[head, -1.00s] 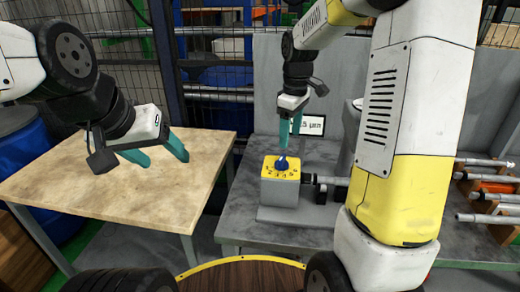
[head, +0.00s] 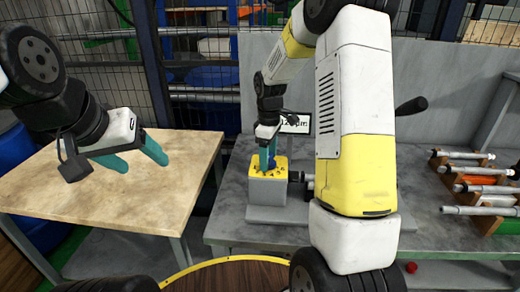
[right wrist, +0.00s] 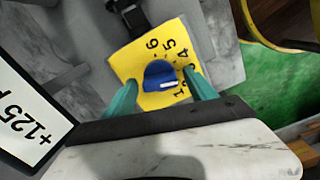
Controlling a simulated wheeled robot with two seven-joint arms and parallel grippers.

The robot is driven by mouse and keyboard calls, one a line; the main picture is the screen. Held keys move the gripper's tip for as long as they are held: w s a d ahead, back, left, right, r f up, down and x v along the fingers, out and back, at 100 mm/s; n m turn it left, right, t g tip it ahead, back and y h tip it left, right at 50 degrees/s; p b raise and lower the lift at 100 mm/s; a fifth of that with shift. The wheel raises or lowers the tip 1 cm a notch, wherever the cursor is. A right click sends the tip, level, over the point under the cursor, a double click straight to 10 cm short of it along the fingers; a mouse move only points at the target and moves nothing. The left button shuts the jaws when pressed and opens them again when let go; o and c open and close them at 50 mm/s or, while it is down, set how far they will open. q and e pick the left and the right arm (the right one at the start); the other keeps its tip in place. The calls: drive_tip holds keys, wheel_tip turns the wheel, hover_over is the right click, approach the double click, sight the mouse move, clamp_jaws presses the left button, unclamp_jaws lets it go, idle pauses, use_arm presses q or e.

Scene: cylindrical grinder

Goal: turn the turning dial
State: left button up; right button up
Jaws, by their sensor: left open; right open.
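The turning dial is a blue knob with a white mark on a yellow numbered plate, on top of a grey block. In the right wrist view the blue knob (right wrist: 160,75) lies between the two teal fingers of my right gripper (right wrist: 162,95), which are open on either side of it. In the head view the right gripper (head: 268,158) points down at the yellow plate (head: 256,170) and partly hides the knob. I cannot tell whether the fingers touch the knob. My left gripper (head: 137,158) is open and empty above the wooden table.
A display sign (head: 296,124) stands behind the dial; it reads +125 in the wrist view. A rack of metal rods (head: 478,180) is at the right of the grey bench (head: 440,235). The wooden table (head: 100,195) at left is clear. A red button (head: 411,267) shows at the bench front.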

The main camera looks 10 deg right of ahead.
drive_tip(key=c, duration=1.3)
drive_tip(key=shift+m, duration=2.9)
drive_tip(key=o, duration=1.3)
